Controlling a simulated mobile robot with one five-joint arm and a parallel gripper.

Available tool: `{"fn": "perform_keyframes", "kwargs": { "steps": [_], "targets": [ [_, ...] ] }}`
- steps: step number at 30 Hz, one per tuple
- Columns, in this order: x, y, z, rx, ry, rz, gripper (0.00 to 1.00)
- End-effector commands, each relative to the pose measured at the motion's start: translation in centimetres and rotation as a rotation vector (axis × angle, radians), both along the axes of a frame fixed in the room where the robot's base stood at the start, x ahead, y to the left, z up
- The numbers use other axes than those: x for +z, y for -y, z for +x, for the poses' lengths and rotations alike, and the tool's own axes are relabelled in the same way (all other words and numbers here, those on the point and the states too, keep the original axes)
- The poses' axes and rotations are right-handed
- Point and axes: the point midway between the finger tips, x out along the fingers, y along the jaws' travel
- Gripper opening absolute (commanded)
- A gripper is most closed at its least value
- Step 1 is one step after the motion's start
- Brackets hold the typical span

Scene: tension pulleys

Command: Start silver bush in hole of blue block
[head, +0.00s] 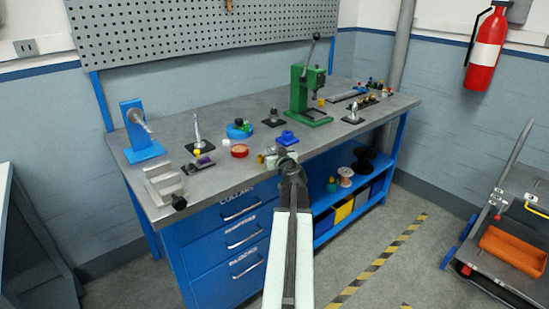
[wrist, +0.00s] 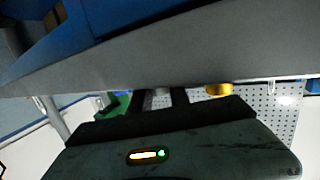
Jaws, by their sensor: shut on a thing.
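The blue block (head: 287,138) sits on the bench top near the front edge, right of middle. My gripper (head: 284,158) is just in front of it, low over the bench's front edge. In the wrist view the two dark fingers of my gripper (wrist: 161,98) are shut on a small grey piece (wrist: 160,101), which looks like the silver bush. Most of it is hidden by the fingers and the gripper body. In the head view my wrist covers the held piece. I cannot tell how it is tilted.
A red round dish (head: 239,150) and a blue round tray (head: 239,130) stand to the left. A green press (head: 305,90) stands behind the block. A grey vise (head: 163,184) is at the front left corner. Small parts on black plates (head: 353,116) lie to the right.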

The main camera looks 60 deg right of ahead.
Motion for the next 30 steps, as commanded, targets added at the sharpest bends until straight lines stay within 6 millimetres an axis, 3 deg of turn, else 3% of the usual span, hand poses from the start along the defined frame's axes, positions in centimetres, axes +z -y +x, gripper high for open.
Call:
{"fn": "perform_keyframes", "kwargs": {
  "steps": [11,12,14,24,30],
  "targets": [
    [-0.6,0.0,-0.1,-0.001,0.000,0.000,0.00],
    [-0.4,0.0,-0.1,0.000,0.000,0.000,0.30],
    [-0.4,0.0,-0.1,-0.001,0.000,0.000,0.44],
    [-0.4,0.0,-0.2,-0.001,0.000,0.000,0.44],
    [0.1,-1.7,-2.1,-0.002,0.001,-0.001,0.44]
  ]
}}
